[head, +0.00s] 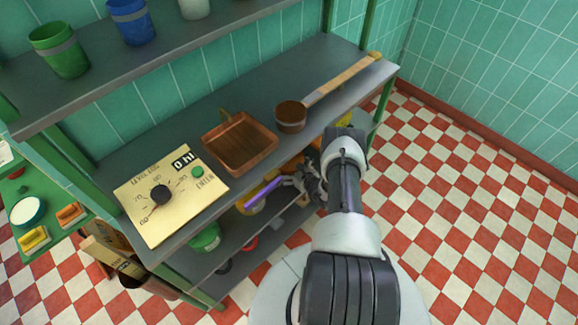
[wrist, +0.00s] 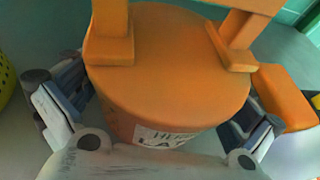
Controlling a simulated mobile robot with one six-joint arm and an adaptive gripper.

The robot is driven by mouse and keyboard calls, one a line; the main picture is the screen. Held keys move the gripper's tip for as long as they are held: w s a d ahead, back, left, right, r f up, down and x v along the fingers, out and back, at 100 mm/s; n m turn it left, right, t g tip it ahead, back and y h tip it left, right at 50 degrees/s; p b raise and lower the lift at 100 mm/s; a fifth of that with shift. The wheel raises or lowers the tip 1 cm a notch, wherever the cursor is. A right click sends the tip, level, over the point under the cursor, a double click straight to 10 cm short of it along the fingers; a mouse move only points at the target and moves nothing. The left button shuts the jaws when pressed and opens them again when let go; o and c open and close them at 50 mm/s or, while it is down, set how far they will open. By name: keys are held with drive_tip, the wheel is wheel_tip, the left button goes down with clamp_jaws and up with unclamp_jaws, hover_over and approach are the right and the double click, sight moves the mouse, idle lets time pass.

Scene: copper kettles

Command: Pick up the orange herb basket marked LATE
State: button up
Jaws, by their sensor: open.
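The orange herb basket (wrist: 165,75) fills the middle of the wrist view. It has a flat round top with an orange handle rising from it. My gripper (wrist: 158,112) is open, with one finger on the left and one on the right of the basket. I cannot tell whether either finger touches it. In the head view, my gripper (head: 308,184) reaches into the shelf below the worktop, and only a bit of orange (head: 291,166) shows behind it.
Another orange object (wrist: 284,98) stands close to the right finger. A yellow item (wrist: 4,82) is at the left edge. A purple stick (head: 263,192) and a green pot (head: 207,237) are left of my gripper. The worktop (head: 330,120) overhangs the shelf.

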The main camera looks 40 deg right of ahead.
drive_tip(key=shift+r, duration=0.1)
drive_tip(key=shift+c, duration=0.5)
drive_tip(key=c, duration=1.1)
drive_tip(key=shift+r, duration=0.1)
